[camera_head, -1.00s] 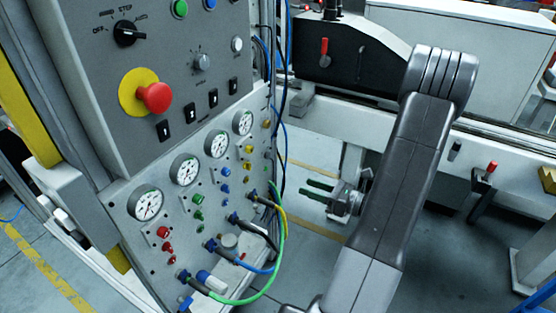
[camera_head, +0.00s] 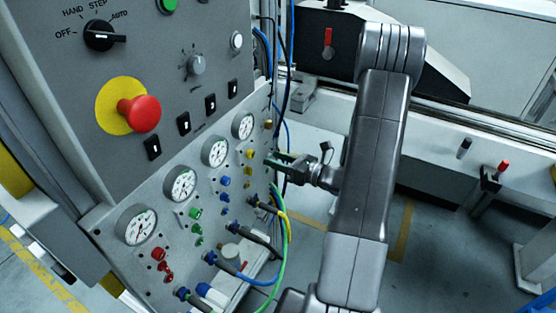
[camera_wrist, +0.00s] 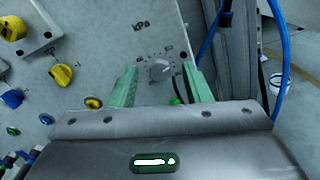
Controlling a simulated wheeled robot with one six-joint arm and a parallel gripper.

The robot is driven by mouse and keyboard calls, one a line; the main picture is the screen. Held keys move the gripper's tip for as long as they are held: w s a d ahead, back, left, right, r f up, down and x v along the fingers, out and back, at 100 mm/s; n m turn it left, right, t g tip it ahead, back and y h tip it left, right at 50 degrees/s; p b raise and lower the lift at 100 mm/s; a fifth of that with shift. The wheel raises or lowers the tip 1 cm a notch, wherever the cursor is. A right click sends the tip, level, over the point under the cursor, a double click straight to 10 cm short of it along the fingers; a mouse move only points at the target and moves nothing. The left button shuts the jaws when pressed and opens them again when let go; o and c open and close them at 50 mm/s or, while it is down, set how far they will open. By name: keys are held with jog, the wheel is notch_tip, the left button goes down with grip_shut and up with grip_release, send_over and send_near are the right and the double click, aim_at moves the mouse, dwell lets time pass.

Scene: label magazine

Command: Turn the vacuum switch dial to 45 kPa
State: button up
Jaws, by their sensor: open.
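The vacuum switch dial (camera_wrist: 160,69) is a small pale grey knob with scale marks around it, under the "kPa" lettering, in the wrist view. Its pointer and numbers are too small to read. My gripper (camera_wrist: 159,72) is open, with one green finger on each side of the dial in the picture; whether they touch it I cannot tell. In the head view, my gripper (camera_head: 273,160) is at the right edge of the grey pneumatic panel (camera_head: 110,235), fingers pointing left at it. I cannot pick out the dial there.
Round gauges (camera_head: 215,151) and coloured knobs (camera_head: 224,182) cover the panel. Blue, yellow and green hoses (camera_head: 284,250) hang just below my gripper. A red emergency button (camera_head: 145,113) sits on the cabinet above. Open floor lies right of the panel.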

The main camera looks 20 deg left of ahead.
grip_shut()
jog(key=shift+f+b, duration=0.1)
jog(key=shift+b, duration=0.2)
jog(key=n+b, duration=1.8)
jog(key=b, duration=0.3)
jog(key=shift+s+f+n, duration=0.1)
jog(key=shift+n, duration=0.2)
jog(key=shift+b, duration=0.4)
